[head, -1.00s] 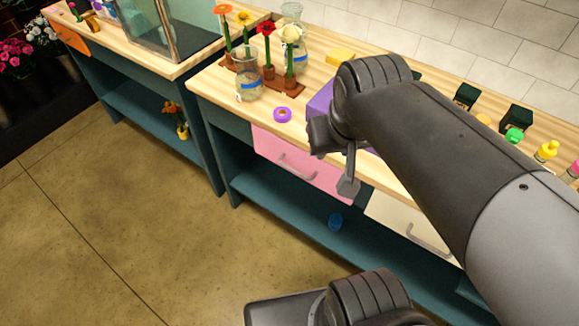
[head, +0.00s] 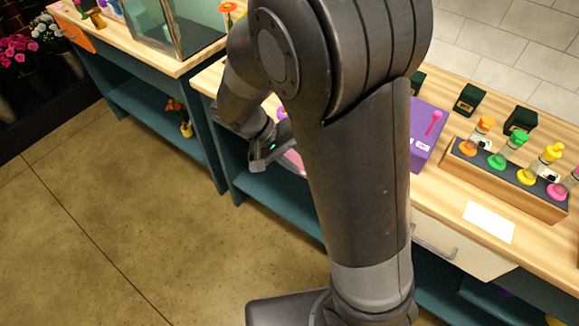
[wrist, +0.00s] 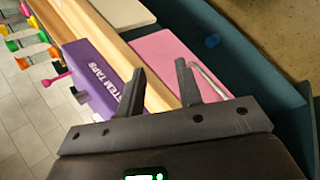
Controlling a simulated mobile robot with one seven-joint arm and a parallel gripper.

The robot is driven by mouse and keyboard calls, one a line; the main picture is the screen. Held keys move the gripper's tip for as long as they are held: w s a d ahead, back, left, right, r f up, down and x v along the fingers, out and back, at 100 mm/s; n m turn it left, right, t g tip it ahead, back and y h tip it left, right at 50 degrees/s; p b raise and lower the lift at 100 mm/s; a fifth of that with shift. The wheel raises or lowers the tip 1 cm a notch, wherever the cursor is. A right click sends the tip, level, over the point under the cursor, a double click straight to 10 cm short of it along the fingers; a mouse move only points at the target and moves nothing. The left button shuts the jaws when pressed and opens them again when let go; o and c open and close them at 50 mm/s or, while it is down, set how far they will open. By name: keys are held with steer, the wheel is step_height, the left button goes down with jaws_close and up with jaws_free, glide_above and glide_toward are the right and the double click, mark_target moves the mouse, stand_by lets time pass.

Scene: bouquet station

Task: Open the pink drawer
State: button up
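The pink drawer (wrist: 165,55) shows its flat front below the wooden counter edge in the wrist view. In the head view my arm hides it except for a sliver of pink (head: 296,160). Its grey bar handle (wrist: 212,82) runs beside my right-hand finger in the wrist view; part of it is hidden behind that finger. My gripper (wrist: 160,78) is open, its two fingers apart with nothing seen held between them. In the head view my gripper (head: 268,156) is at the drawer front. I cannot tell whether a finger touches the handle.
A purple stem tape box (wrist: 100,75) stands on the counter near the left finger. A white drawer (head: 460,245) is farther right. A wooden rack (head: 510,180) of coloured bottles sits on the counter. The floor (head: 120,230) is clear.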

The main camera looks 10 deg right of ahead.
steer(key=w+a+f+n+t+h, duration=0.2)
steer(key=a+f+t+h, duration=0.3)
steer(key=f, duration=0.4)
steer(key=w+a+f+n+t+h, duration=0.25)
steer(key=a+f+t+h, duration=0.3)
steer(key=f, duration=0.35)
steer(key=x, duration=1.1)
steer(key=shift+s+r+g, duration=0.15)
steer(key=shift+s+g, duration=0.1)
steer(key=shift+g, duration=0.2)
steer(key=shift+m, duration=0.25)
jaws_close()
